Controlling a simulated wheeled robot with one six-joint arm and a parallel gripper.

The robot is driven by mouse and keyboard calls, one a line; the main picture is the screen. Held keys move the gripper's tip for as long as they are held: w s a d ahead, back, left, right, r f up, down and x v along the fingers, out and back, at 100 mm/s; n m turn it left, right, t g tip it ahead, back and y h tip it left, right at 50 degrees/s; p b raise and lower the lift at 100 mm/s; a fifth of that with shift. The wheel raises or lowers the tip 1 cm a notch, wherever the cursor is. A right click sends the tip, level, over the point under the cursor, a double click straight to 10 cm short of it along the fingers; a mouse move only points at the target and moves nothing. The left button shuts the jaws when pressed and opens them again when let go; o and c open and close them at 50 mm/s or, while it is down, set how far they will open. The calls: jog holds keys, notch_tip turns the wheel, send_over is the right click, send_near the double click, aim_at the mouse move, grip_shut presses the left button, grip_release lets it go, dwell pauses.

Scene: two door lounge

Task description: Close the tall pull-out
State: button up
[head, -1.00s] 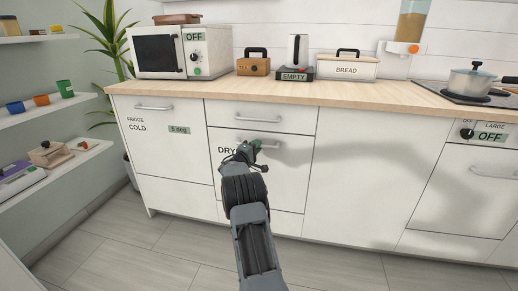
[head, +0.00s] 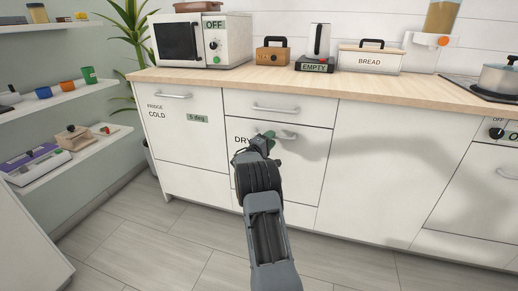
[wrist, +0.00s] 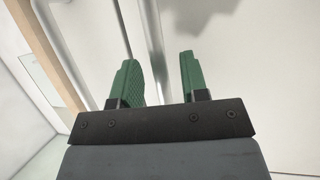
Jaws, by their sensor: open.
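No front in view is plainly marked as the tall pull-out, and I cannot tell which one it is. My gripper (head: 268,136) is in front of the white front marked "DRY" (head: 300,165), whose lettering my arm partly covers. That front's handle (head: 287,135) is partly hidden behind my gripper. In the wrist view the green fingers of my gripper (wrist: 158,78) are apart. A pale bar (wrist: 152,40) runs between them, and I cannot tell whether they touch it.
A drawer (head: 300,106) is above the DRY front. The fridge front (head: 180,135) is to the left. A microwave (head: 178,42) and bread box (head: 370,60) stand on the counter. Wall shelves (head: 50,107) and a white panel (head: 25,235) border the left; floor (head: 130,230) is open.

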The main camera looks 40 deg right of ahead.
jog(key=p+v, duration=0.2)
jog(key=v, duration=0.9)
jog(key=shift+a, duration=0.25)
jog(key=s+a+r+m+g+y+p, duration=0.1)
jog(key=s+a+r+y+p, duration=0.15)
jog(key=r+p, duration=0.3)
jog(key=s+a+r+g+y+p, duration=0.2)
jog(key=s+a+r+p, duration=0.15)
jog(key=r, duration=0.35)
jog(key=s+a+r+m+g+y+p, duration=0.1)
jog(key=s+a+r+y+p, duration=0.1)
jog(key=s+a+r+p, duration=0.3)
jog(key=s+a+r+t+y+p, duration=0.2)
jog(key=s+a+r+y+p, duration=0.4)
jog(key=a+r+p, duration=0.3)
jog(key=s+a+r+n+t+y+p, duration=0.1)
jog(key=s+a+r+t+y+p, duration=0.1)
jog(key=s+a+r+y+p, duration=0.5)
jog(key=s+a+r+p, duration=0.1)
jog(key=a+r+p, duration=0.2)
jog(key=a, duration=0.3)
jog(key=shift+s+a+r+p, duration=0.2)
jog(key=shift+s+a+p, duration=0.15)
jog(key=shift+p, duration=0.4)
